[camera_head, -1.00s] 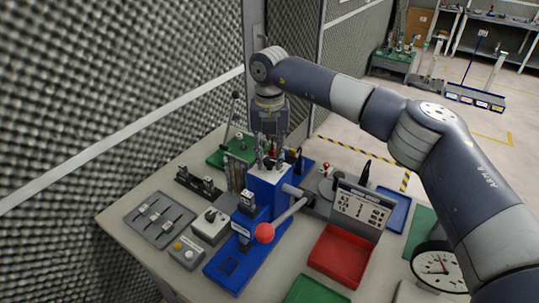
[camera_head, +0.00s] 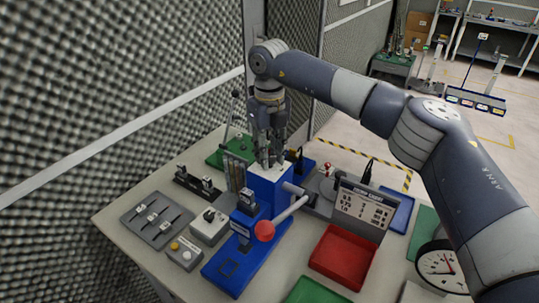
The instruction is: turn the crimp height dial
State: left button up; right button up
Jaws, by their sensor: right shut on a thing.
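The blue crimp press (camera_head: 268,187) stands on the bench, with a pale top and a lever that ends in a red ball (camera_head: 264,231). My right gripper (camera_head: 270,160) points straight down over the top of the press. Its fingers are shut on the crimp height dial, which is mostly hidden between and behind them. The printed crimp height card (camera_head: 362,208) stands upright to the right of the press. My left gripper is not in view.
A red tray (camera_head: 342,258) and a round gauge (camera_head: 442,266) are to the right on the bench.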

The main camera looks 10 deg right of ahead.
jog(key=shift+n, duration=0.6)
jog(key=o, duration=1.1)
notch_tip(320, 180, up, 12)
jog(key=shift+r, duration=0.1)
